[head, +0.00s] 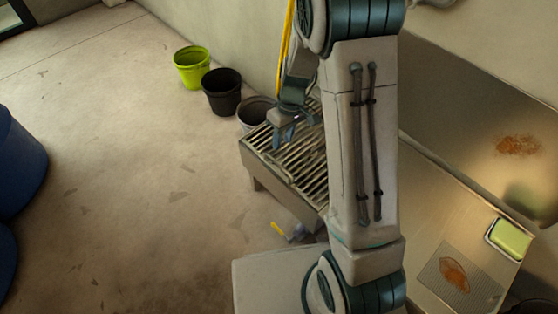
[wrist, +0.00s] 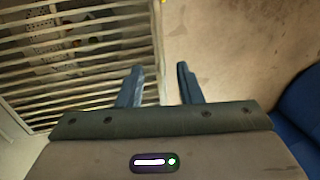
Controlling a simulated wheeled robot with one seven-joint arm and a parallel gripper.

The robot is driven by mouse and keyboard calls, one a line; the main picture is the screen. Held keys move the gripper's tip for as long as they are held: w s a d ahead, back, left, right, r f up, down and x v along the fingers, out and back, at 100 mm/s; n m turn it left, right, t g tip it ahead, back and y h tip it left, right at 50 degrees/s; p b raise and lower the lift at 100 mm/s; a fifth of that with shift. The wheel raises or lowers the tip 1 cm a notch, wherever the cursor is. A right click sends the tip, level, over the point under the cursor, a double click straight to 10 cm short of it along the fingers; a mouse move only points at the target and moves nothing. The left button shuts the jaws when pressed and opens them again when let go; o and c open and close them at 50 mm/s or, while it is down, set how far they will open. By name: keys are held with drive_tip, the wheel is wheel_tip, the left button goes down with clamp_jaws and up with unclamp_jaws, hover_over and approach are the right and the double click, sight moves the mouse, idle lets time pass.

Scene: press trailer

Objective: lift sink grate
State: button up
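The sink grate (head: 284,167) is a panel of metal slats on top of a low metal floor sink in the head view, partly hidden by my arm. It fills the upper left of the wrist view (wrist: 95,48), with a perforated piece visible below the slats. My gripper (head: 284,137) is open and empty over the grate's far left part. In the wrist view my gripper (wrist: 159,72) has the grate's right edge running between its two blue fingers, the left finger over the slats and the right one over the floor. I cannot tell whether they touch the grate.
A green bucket (head: 192,67), a black bucket (head: 222,92) and a grey bucket (head: 252,112) stand along the wall beyond the sink. Blue barrels (head: 20,165) stand at the left. A metal counter (head: 440,220) is at right. The floor left of the sink is clear.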

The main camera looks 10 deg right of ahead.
drive_tip(key=f+b, duration=0.1)
drive_tip(key=f, duration=0.1)
drive_tip(key=a+f+b, duration=0.1)
drive_tip(key=f, duration=0.2)
drive_tip(key=s+f+b, duration=0.1)
drive_tip(key=f, duration=0.2)
drive_tip(key=shift+a+f, duration=0.2)
clamp_jaws()
